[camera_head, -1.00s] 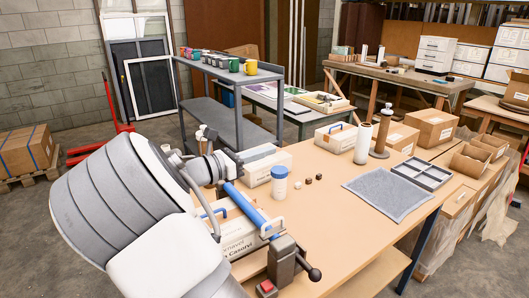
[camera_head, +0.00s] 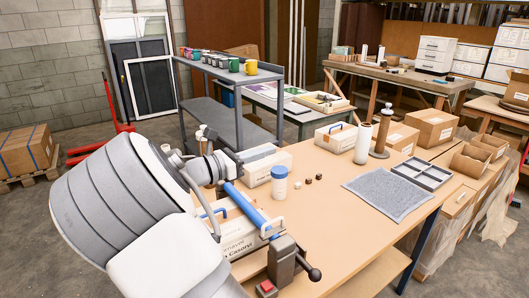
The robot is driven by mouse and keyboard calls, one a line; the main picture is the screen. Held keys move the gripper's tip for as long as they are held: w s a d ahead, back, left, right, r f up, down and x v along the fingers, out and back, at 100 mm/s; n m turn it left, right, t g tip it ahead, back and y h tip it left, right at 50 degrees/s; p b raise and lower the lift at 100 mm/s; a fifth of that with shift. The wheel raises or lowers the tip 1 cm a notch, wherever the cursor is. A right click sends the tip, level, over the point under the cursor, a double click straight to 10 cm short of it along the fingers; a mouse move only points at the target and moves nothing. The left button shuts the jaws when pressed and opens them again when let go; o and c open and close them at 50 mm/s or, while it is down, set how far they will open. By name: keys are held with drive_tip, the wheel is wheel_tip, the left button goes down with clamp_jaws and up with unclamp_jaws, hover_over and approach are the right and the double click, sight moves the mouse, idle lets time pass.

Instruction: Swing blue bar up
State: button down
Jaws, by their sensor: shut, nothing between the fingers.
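The blue bar (camera_head: 247,208) slants from upper left down to the right over the near left part of the workbench. My gripper is shut and holds nothing. I cannot tell whether it touches the bar. My arm's large links fill the left foreground and hide part of the bench.
On the bench (camera_head: 322,218) stand a blue-and-white tub (camera_head: 279,183), white boxes (camera_head: 265,166), a grey mat (camera_head: 388,194) and a divided tray (camera_head: 421,174). A labelled box (camera_head: 238,240) lies below the bar. A red button (camera_head: 266,287) is at the near edge. The bench's middle is clear.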

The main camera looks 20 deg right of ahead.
drive_tip(key=c, duration=1.5)
unclamp_jaws()
drive_tip(key=shift+c, duration=0.2)
drive_tip(key=o, duration=0.6)
drive_tip(key=v, duration=1.7)
drive_tip(key=shift+a, duration=0.2)
